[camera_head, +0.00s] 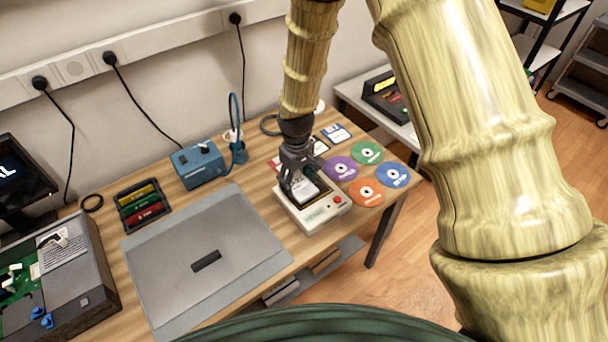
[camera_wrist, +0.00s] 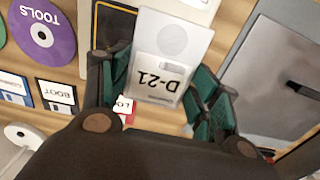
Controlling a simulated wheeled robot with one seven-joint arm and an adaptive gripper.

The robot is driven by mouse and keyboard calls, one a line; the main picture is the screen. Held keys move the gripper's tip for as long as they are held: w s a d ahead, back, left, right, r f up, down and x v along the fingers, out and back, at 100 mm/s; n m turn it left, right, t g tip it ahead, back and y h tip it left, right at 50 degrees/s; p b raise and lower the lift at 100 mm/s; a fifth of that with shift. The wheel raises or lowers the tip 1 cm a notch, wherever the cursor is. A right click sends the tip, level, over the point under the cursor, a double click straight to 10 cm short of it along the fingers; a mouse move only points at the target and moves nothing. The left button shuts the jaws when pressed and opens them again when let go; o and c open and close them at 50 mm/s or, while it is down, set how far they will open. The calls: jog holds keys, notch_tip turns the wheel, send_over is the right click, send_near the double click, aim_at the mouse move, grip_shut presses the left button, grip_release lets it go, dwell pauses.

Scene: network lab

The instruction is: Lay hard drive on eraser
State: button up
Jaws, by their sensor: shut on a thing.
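The hard drive (camera_wrist: 158,65) is a flat silver-white block labelled D-21. My gripper (camera_wrist: 155,82) is shut on it, with a green-padded finger on each side. In the head view the hard drive (camera_head: 304,190) is over the eraser (camera_head: 329,213), a cream box with a red button and a dark top panel, near the right end of the table. My gripper (camera_head: 299,183) points down there and partly hides the drive and the panel. The eraser's dark panel with a yellow line (camera_wrist: 101,25) shows behind the drive in the wrist view. I cannot tell whether the drive touches it.
Several coloured discs (camera_head: 366,192) and floppy disks (camera_head: 335,133) lie beside and behind the eraser. A grey mat (camera_head: 235,232) with a dark bar (camera_head: 206,261) lies to the left. A blue device (camera_head: 199,163), a cartridge rack (camera_head: 141,204) and an open computer case (camera_head: 58,267) stand further left.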

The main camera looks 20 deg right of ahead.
aim_at(304, 177)
jog(key=w+d+p, duration=0.1)
jog(key=w+d, duration=0.1)
jog(key=w, duration=0.1)
jog(key=shift+d+f, duration=0.15)
jog(key=shift+d, duration=0.15)
jog(key=shift+f+p, duration=0.85)
jog(key=shift+f, duration=0.9)
jog(key=shift+f, duration=0.2)
jog(key=o, duration=1.1)
jog(key=shift+o, duration=0.2)
jog(key=shift+s, duration=0.1)
jog(key=shift+r, duration=0.1)
jog(key=shift+r+b, duration=2.1)
jog(key=shift+r, duration=4)
